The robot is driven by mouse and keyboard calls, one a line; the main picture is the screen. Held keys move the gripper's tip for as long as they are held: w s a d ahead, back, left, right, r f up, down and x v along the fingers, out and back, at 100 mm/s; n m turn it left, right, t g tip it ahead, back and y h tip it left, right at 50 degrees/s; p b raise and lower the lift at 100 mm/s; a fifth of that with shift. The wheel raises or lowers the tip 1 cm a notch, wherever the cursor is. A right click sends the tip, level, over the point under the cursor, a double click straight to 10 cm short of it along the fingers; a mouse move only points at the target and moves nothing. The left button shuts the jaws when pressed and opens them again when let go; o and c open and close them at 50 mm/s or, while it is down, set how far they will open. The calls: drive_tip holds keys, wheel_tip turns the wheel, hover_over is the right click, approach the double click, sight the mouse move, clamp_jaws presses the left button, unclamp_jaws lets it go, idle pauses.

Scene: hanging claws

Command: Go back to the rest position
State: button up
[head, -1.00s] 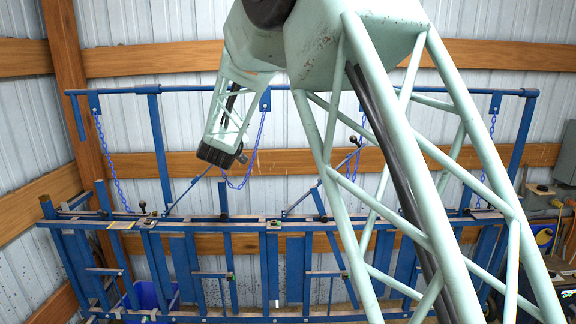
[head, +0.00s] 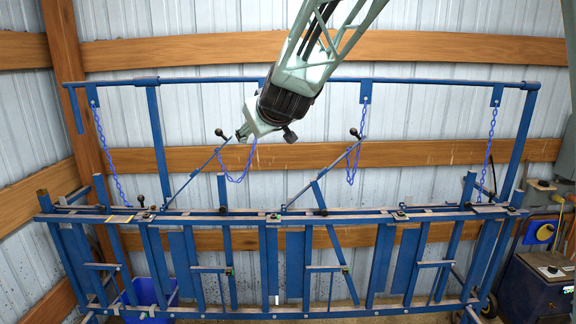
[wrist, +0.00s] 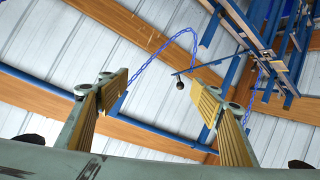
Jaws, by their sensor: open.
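My gripper (head: 262,122) hangs from the pale green lattice arm at the top middle of the head view, pointing down and left in front of the blue frame. In the wrist view my gripper (wrist: 160,92) shows its two yellow-padded fingers wide apart, with nothing between them. Behind the fingers are wall panels, a wooden beam and a blue chain (wrist: 180,38). In the head view the gripper overlaps the tip of the left raised lever (head: 195,175) in the picture; I cannot tell whether they touch.
A long blue metal rack (head: 270,215) spans the view, with hanging chains (head: 490,150) and black-knobbed levers (head: 325,175). A blue bin (head: 148,293) stands low at left and a dark cabinet (head: 540,285) at right. A corrugated wall with wooden beams is behind.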

drive_tip(key=s+d+f+m+g+h+b, duration=0.1)
drive_tip(key=s+d+f, duration=0.5)
drive_tip(key=s, duration=1.4)
drive_tip(key=s+d+f+m+g+h+b, duration=0.1)
drive_tip(key=s+d+f+m+g+b, duration=0.2)
drive_tip(key=s+d+f, duration=0.4)
drive_tip(key=s+d+f+m+g+h+b, duration=0.1)
drive_tip(key=s+d+f+m+g+b, duration=0.2)
drive_tip(key=s+d, duration=1.3)
drive_tip(key=s+f+g, duration=0.1)
drive_tip(key=s+f, duration=0.2)
drive_tip(key=s, duration=1.4)
drive_tip(key=shift+s+d+f+g, duration=0.2)
drive_tip(key=shift+s+g, duration=0.1)
drive_tip(key=shift+g, duration=0.1)
